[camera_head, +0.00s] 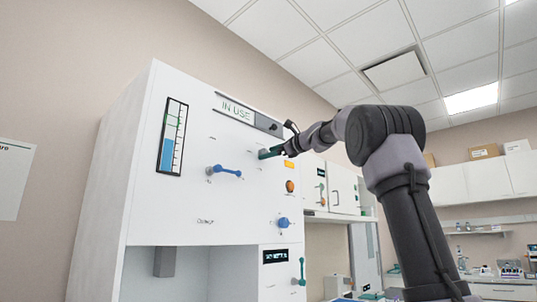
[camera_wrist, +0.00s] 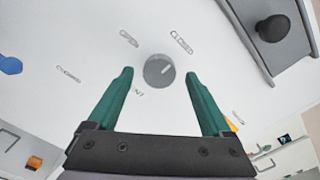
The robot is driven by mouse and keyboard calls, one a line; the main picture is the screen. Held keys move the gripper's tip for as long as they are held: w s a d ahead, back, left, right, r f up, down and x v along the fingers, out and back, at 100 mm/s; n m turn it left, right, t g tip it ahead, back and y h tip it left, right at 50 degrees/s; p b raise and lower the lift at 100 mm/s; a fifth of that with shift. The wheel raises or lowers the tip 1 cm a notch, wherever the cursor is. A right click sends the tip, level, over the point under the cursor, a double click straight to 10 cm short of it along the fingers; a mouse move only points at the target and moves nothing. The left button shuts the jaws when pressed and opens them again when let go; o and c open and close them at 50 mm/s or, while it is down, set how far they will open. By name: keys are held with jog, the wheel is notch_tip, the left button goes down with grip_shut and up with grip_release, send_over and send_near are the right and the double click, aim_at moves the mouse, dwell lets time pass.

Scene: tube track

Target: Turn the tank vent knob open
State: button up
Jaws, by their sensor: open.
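A round grey knob (camera_head: 262,154) is on the white panel (camera_head: 190,120); in the wrist view the knob (camera_wrist: 159,70) shows a pale pointer line slanting up to the right. My gripper (camera_wrist: 159,76) is open, with its green fingertips on either side of the knob. There are gaps between the knob and both fingers, and I cannot tell whether the tips reach its depth. In the head view my gripper (camera_head: 270,153) is up against the panel and partly covers the knob.
A blue lever (camera_head: 225,171) and a level gauge (camera_head: 172,137) are left of the knob. An orange button (camera_head: 290,186) and a blue knob (camera_head: 284,223) are below. The IN USE slider sign (camera_head: 237,109) with a black knob (camera_wrist: 272,29) is above, close by.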

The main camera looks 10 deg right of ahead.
jog(key=shift+w+a, duration=0.35)
jog(key=shift+c, duration=0.3)
grip_shut()
jog(key=shift+n, duration=0.3)
jog(key=shift+f+n, duration=0.15)
jog(key=shift+n, duration=8.45)
